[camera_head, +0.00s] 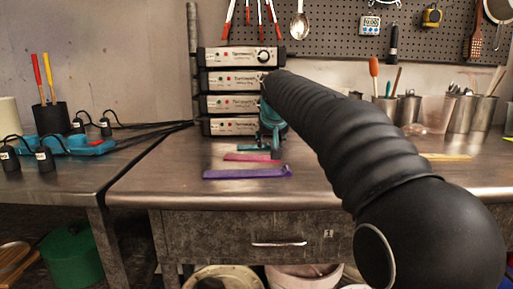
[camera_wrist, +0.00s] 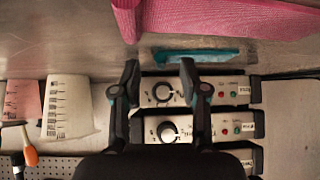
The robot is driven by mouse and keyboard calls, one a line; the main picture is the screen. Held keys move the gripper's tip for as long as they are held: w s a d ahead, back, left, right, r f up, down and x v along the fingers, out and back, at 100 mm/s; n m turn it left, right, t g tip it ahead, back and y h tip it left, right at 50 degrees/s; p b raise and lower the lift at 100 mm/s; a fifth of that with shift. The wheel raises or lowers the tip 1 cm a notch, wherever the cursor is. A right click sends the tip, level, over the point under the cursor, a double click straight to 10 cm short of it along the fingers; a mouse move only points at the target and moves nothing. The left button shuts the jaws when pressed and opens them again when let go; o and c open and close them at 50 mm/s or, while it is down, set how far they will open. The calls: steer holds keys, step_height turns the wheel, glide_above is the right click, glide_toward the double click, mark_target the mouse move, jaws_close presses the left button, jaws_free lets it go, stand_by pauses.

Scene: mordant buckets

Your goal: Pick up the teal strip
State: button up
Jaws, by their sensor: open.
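The teal strip (camera_wrist: 200,56) lies flat on the metal table just beyond my fingertips in the wrist view. A small part of the teal strip (camera_head: 252,147) shows in the head view, behind the pink strip and beside my gripper. My gripper (camera_wrist: 159,66) is open, with nothing between its fingers. In the wrist view its fingertips sit near the strip's left part; I cannot tell the height gap. My gripper (camera_head: 275,152) points down in the head view, partly hidden by my own arm.
A pink strip (camera_head: 245,157) and a purple strip (camera_head: 247,173) lie nearer the table's front edge. A stack of control boxes (camera_head: 232,105) stands just behind. Metal cups (camera_head: 460,114) stand back right, with a yellow strip (camera_head: 446,157) in front. The table's front left is clear.

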steer(key=shift+w+f, duration=0.5)
steer(key=shift+w, duration=0.05)
jaws_close()
